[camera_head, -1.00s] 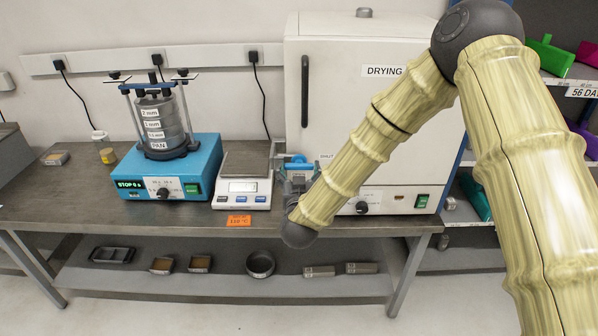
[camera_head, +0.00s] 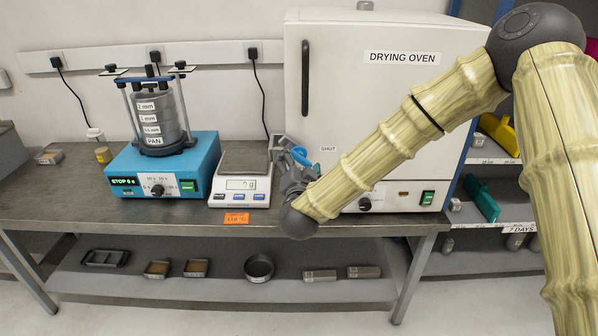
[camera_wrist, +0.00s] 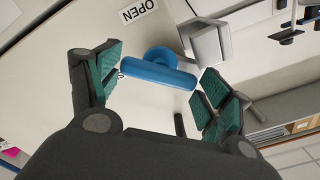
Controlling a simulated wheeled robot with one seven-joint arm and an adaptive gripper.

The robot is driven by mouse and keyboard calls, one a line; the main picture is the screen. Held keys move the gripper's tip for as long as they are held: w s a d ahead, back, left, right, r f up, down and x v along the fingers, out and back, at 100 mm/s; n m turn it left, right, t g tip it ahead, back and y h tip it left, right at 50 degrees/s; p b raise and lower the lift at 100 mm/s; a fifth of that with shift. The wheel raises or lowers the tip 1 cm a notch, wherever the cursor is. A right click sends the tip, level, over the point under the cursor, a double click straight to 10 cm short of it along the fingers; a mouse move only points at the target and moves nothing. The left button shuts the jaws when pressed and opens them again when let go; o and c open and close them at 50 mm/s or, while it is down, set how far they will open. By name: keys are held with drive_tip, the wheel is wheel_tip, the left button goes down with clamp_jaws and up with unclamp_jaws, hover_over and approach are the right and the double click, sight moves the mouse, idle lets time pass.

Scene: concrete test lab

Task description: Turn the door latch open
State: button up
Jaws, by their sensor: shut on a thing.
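The drying oven's white door (camera_head: 375,100) is closed. Its blue latch (camera_head: 301,156) is at the door's lower left edge, beside the "SHUT" label (camera_head: 328,149). In the wrist view the blue latch bar (camera_wrist: 150,74) lies between the green-padded fingers of my gripper (camera_wrist: 165,78), with a grey block (camera_wrist: 210,42) beside it. An "OPEN" label (camera_wrist: 138,12) is on the door above the bar.
A balance (camera_head: 241,185) stands close to the left of my gripper. A blue sieve shaker (camera_head: 160,170) is farther left on the bench (camera_head: 90,205). A dark vertical door handle (camera_head: 305,78) is above the latch. Shelves with coloured items stand at right.

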drive_tip(key=m+b, duration=0.2)
drive_tip(key=m, duration=0.1)
drive_tip(key=m+b, duration=0.1)
drive_tip(key=b, duration=0.1)
drive_tip(key=shift+f+m, duration=0.25)
drive_tip(key=shift+m, duration=0.15)
drive_tip(key=m+b, duration=0.4)
drive_tip(key=m, duration=0.1)
drive_tip(key=shift+r, duration=0.2)
drive_tip(key=o, duration=1)
drive_tip(key=s, duration=1.2)
